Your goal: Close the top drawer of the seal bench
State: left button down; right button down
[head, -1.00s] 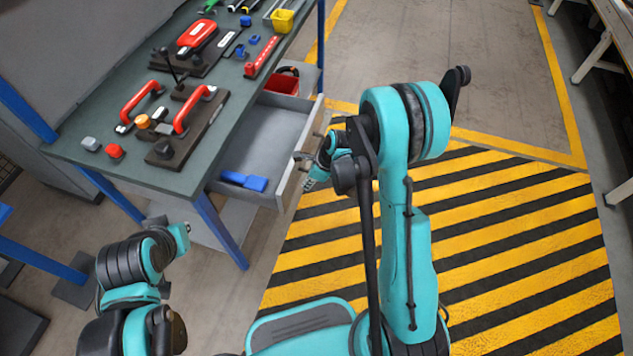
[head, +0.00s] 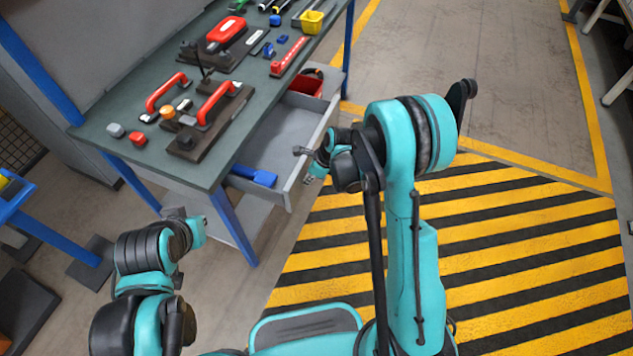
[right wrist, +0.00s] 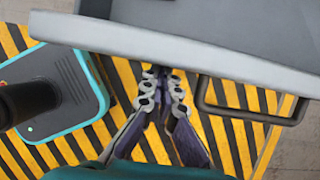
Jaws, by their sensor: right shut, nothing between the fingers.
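The top drawer (head: 328,134) of the seal bench (head: 105,113) is open and sticks out from the bench's right side. My right gripper (head: 303,152) is at the drawer's front panel in the head view, partly hidden by its own wrist. In the right wrist view the right gripper (right wrist: 161,74) is shut and empty, its tips at the edge of the drawer front (right wrist: 215,60). The drawer handle (right wrist: 250,115) is to the right of the fingers, not between them. I cannot tell whether the tips touch the panel. My left gripper (head: 175,213) is low, left of the drawer; its jaws are unclear.
A blue bench leg (head: 234,227) stands below the corner. Striped floor (head: 500,235) to the right is clear.

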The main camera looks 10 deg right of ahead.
jog(key=w+a, duration=0.4)
jog(key=a, duration=0.2)
jog(key=w+a, duration=0.4)
jog(key=a, duration=0.1)
jog(key=w+a, duration=0.4)
jog(key=a, duration=0.2)
jog(key=shift+a+b, duration=0.35)
jog(key=shift+d, duration=0.1)
